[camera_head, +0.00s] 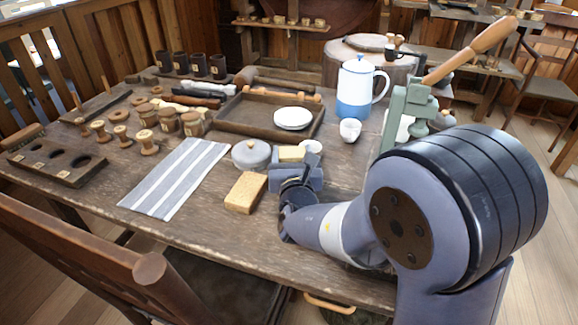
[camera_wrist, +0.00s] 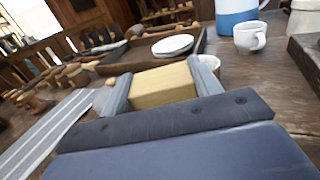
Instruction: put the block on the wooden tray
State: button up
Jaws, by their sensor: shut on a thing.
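My gripper (camera_head: 292,165) is shut on a pale yellow block (camera_head: 291,153), which also shows between the two fingers in the wrist view (camera_wrist: 162,86). The block looks held low over the near middle of the table; any gap beneath it is hidden. The brown wooden tray (camera_head: 243,112) lies beyond the gripper, up and slightly left in the head view. In the wrist view the tray (camera_wrist: 122,66) is behind the block. A white plate (camera_head: 292,118) sits in the tray's right part, leaving its left part bare.
A grey lidded pot (camera_head: 251,154) stands just left of the gripper, with a tan block-like piece (camera_head: 246,192) in front. A small white bowl (camera_head: 311,146), white mug (camera_head: 350,129) and blue-white jug (camera_head: 357,88) stand beyond. Spools (camera_head: 146,142) and a striped cloth (camera_head: 180,176) lie left.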

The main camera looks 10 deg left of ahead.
jog(key=shift+f+b, duration=0.4)
jog(key=shift+f, duration=1.3)
jog(key=shift+f, duration=0.15)
jog(key=o, duration=0.8)
jog(key=shift+c, duration=0.2)
